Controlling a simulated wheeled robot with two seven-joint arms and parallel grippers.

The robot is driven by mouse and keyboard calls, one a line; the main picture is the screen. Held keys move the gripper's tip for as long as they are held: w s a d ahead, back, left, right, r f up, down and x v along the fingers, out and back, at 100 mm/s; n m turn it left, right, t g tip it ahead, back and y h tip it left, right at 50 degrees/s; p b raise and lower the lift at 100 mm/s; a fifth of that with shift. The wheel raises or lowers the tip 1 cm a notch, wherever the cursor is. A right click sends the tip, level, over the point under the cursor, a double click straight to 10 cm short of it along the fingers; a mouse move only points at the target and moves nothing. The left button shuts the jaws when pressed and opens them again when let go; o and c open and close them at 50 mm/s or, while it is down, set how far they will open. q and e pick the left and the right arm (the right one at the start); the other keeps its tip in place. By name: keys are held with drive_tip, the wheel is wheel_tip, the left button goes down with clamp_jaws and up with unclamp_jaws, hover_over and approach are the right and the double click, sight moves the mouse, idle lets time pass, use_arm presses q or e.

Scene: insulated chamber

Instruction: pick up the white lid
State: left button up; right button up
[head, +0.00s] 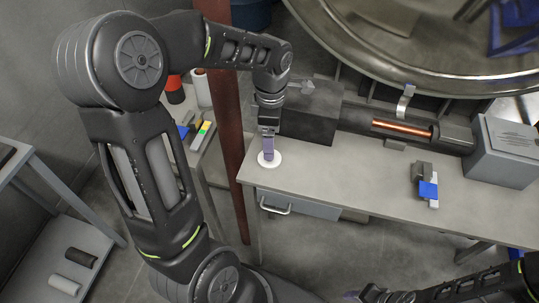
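The white lid (270,163) is a small round disc at the near left corner of the grey workbench (345,182). My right gripper (352,295) is low at the bottom edge, away from the bench and partly cut off. Its opening cannot be made out.
A dark machine with a copper-coloured rod (402,128) runs along the back of the bench. A grey and blue device (427,187) lies to the right. A reddish-brown post (226,110) stands just left of the bench. The bench middle is clear.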

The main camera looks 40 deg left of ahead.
use_arm(q)
drive_tip(key=shift+f, duration=0.75)
drive_tip(key=shift+s+d+f+p, duration=0.15)
drive_tip(key=shift+f+p, duration=0.65)
drive_tip(key=shift+f, duration=1.8)
drive_tip(key=shift+s, duration=0.1)
drive_tip(key=c, duration=1.4)
drive_tip(key=shift+r, duration=0.15)
wheel_tip(320, 180, up, 10)
drive_tip(key=shift+f+b, duration=0.1)
drive_tip(key=shift+b, duration=0.65)
